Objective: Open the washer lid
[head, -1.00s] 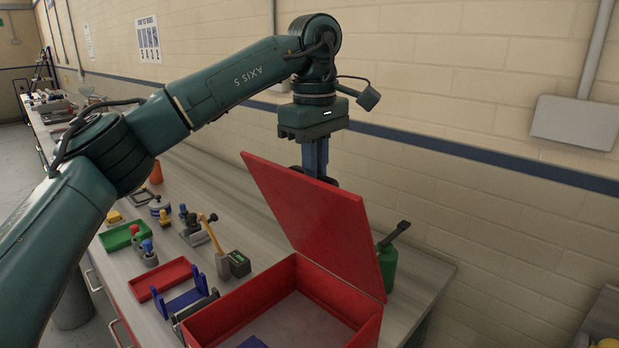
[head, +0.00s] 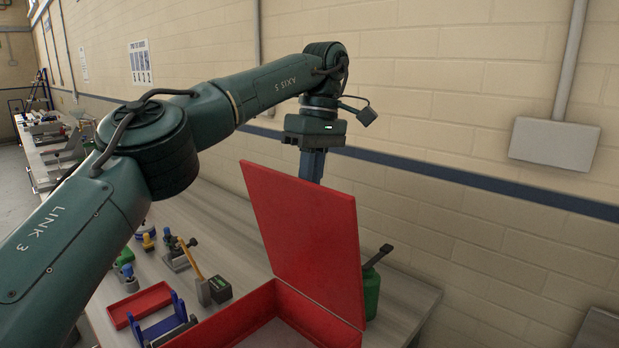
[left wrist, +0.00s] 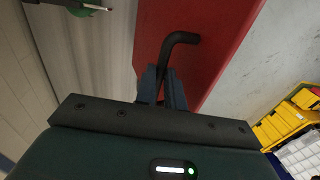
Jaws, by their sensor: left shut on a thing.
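The red washer lid (head: 305,240) stands raised, close to upright, at the back edge of the red washer box (head: 285,305). The box is open below it, cut off by the bottom of the head view. My left gripper (head: 312,165) reaches down behind the lid, and its fingertips are hidden there. In the left wrist view, the gripper (left wrist: 163,85) is shut on the black bent handle (left wrist: 184,38) on the lid's red outer face (left wrist: 215,45). My right gripper is not in view.
A green can (head: 371,292) with a black spout stands right behind the lid on the bench. A red tray (head: 140,304), a blue stand (head: 163,325) and several small tools lie left of the box. The brick wall (head: 450,160) is behind.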

